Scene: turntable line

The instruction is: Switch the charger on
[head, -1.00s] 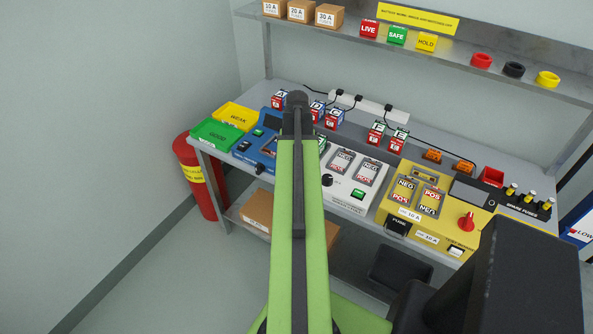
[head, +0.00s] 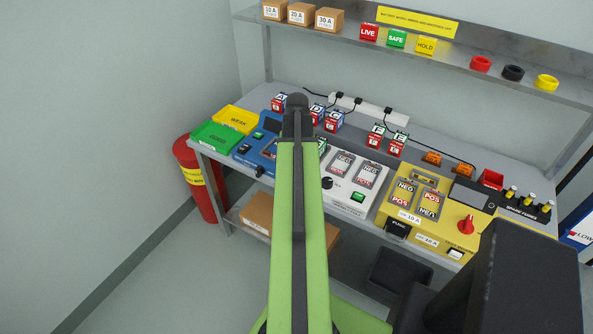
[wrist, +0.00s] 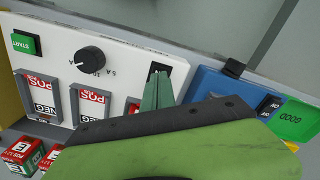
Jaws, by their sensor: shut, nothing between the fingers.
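The white unit (head: 345,195), which I take for the charger, stands mid-bench in the head view, partly behind my arm. My gripper (wrist: 158,76) is shut and empty. Its green fingers point at a small dark part by the panel's edge; I cannot tell whether they touch it. My arm hides this spot in the head view.
A blue unit (head: 252,152) stands left of the white one, a yellow unit (head: 385,215) right of it. Green GOOD (head: 214,135) and yellow WEAK (head: 236,118) trays sit at the left end. Several lettered blocks stand behind the units. A shelf (head: 350,32) runs above.

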